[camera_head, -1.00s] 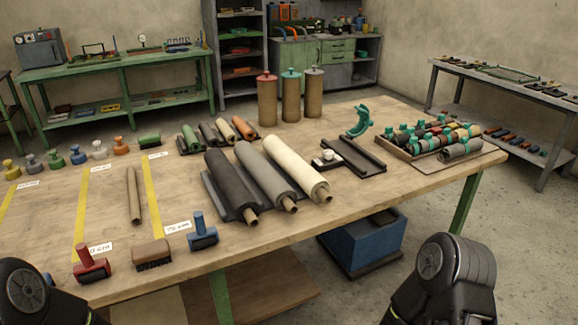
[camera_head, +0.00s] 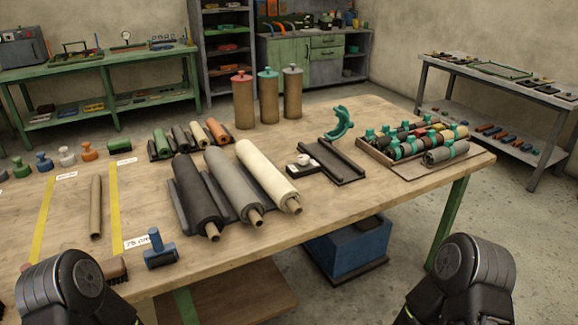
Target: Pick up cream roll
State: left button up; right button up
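The cream roll (camera_head: 266,172) lies on the wooden table (camera_head: 330,205), the rightmost of three large rolls side by side. Its bare core end points toward the table's front edge. The grey roll (camera_head: 231,183) and the dark roll (camera_head: 194,193) lie to its left. My two arms show at the bottom left and bottom right, in front of the table and apart from the rolls. Both grippers are out of the picture.
A black tray (camera_head: 334,163) and a teal tool (camera_head: 340,124) lie right of the cream roll. A crate of small rolls (camera_head: 374,152) stands farther right. Three upright cylinders (camera_head: 268,98) stand behind.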

aim_at(287, 199)
jog(key=i+l+z, duration=0.2)
jog(key=i+l, duration=0.2)
jog(key=l, duration=0.2)
jog(key=i+l+z, duration=0.2)
jog(key=i+l, duration=0.25)
jog(key=l, duration=0.1)
